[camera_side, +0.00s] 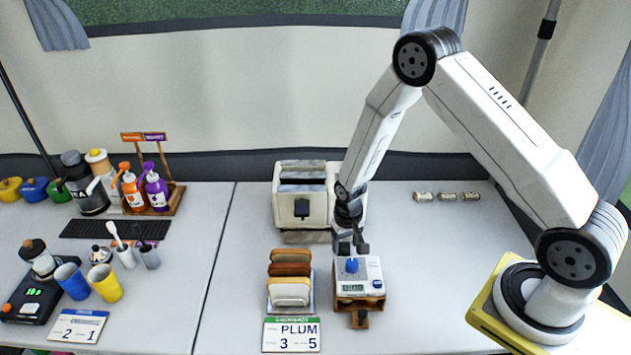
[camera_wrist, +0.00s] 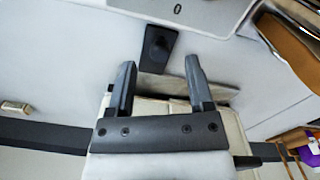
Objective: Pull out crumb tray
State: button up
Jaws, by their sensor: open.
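The cream toaster (camera_side: 283,208) stands at the back centre of the table in the side view, with a dark lever on its front. A beige strip (camera_side: 300,238) shows low along its front edge. It may be the crumb tray, but I cannot tell for certain. My gripper (camera_side: 351,246) is open and empty, pointing down in front of the toaster's right side, near the timer box. In the wrist view its two dark fingers (camera_wrist: 160,82) are spread apart. A dark plate with a black knob (camera_wrist: 158,47) lies beyond the fingertips; I cannot tell what it belongs to.
The timer box (camera_side: 372,272) with a blue knob stands close below my gripper. A bread rack (camera_side: 311,300) with several slices is left of it. A name sign (camera_side: 291,335) lies in front. Bottles, cups and a scale fill the left table. The table right of the timer is clear.

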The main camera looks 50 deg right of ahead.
jog(key=shift+r, duration=2.8)
jog(key=shift+r, duration=0.1)
jog(key=shift+r, duration=0.2)
jog(key=s+a+r+n+t, duration=0.1)
jog(key=s+a+r+n, duration=0.1)
jog(key=s+r, duration=0.4)
jog(key=s+a+r+n+t, duration=0.1)
jog(key=s+a+r+n, duration=0.1)
jog(key=s+r, duration=0.4)
jog(key=shift+r+n+t, duration=0.3)
jog(key=shift+r, duration=1.3)
